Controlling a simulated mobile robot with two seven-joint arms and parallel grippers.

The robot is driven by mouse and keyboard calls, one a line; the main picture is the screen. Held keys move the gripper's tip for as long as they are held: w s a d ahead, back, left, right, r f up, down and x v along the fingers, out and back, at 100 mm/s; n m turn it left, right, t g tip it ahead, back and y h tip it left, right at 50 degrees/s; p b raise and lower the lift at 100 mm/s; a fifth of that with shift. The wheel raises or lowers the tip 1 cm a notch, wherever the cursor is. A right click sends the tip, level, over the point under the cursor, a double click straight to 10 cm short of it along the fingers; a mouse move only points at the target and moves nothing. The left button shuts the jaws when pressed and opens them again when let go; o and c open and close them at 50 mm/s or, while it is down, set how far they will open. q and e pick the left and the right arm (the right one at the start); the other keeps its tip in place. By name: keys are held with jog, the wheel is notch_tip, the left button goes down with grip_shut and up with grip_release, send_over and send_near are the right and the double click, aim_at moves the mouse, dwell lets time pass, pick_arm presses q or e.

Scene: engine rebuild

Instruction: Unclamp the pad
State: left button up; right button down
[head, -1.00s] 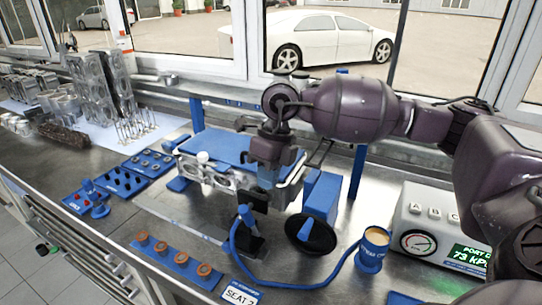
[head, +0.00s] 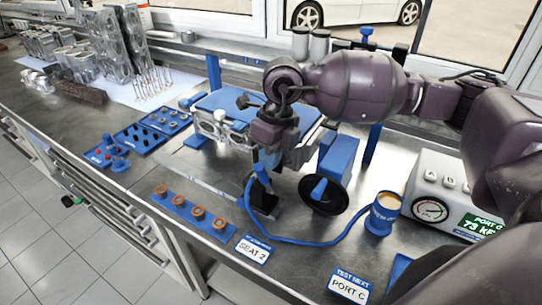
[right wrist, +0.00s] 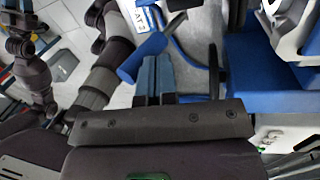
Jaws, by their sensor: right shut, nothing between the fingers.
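A black pad piece (head: 264,203) with a blue lever handle (head: 259,174) stands at the front of the engine head on the bench. The blue hose (head: 247,212) runs close beside it. My right gripper (head: 267,160) is shut and empty, with its tips right at the blue lever. In the right wrist view the shut fingers (right wrist: 154,78) point at the blue lever (right wrist: 143,57); I cannot tell whether they touch it. The metal engine head (head: 222,130) lies under a blue plate (head: 238,103), partly hidden by my right gripper. My left gripper does not show.
A black disc (head: 323,195) with a blue knob stands just right of the lever. A blue cup (head: 382,216) and a gauge box (head: 432,196) are further right. A blue strip with copper rings (head: 190,214) lies at the front left.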

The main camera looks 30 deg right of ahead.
aim_at(261, 178)
jog(key=a, duration=0.1)
jog(key=s+a+f+b, duration=0.1)
jog(key=a+b, duration=0.1)
jog(key=shift+s+f+h, duration=0.2)
jog(key=shift+s+h, duration=0.05)
jog(key=shift+h, duration=0.15)
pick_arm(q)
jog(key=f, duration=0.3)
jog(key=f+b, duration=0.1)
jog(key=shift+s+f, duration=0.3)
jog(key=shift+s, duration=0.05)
pick_arm(e)
jog(key=shift+s+a+f, duration=0.1)
jog(key=shift+s+a, duration=0.3)
jog(key=shift+a, duration=0.1)
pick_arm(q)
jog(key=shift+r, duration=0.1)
